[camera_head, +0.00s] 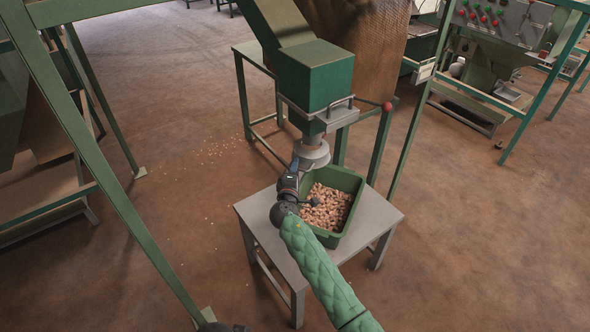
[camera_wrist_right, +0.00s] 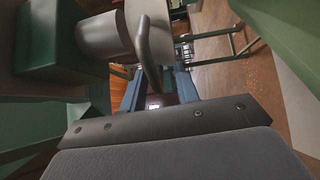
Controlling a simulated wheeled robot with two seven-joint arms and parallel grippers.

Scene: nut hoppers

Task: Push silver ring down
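The silver ring (camera_head: 312,152) is a pale metal collar around the spout under the green hopper outlet, above the green crate. In the wrist view its wide rim (camera_wrist_right: 150,14) is at the top, with a curved grey lever reaching down from it. My right gripper (camera_head: 294,166) is close to the left side of the ring in the head view. In the wrist view its two blue fingers (camera_wrist_right: 160,84) stand apart, and the lever's tip appears between them. Whether the fingers touch it I cannot tell. My left gripper is not in view.
A green crate (camera_head: 353,183) of nuts stands on a grey metal table (camera_head: 376,215) under the spout. The green hopper outlet (camera_head: 316,75) and its frame legs rise behind it. Another green frame (camera_head: 100,160) stands at left. Open floor lies to the right.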

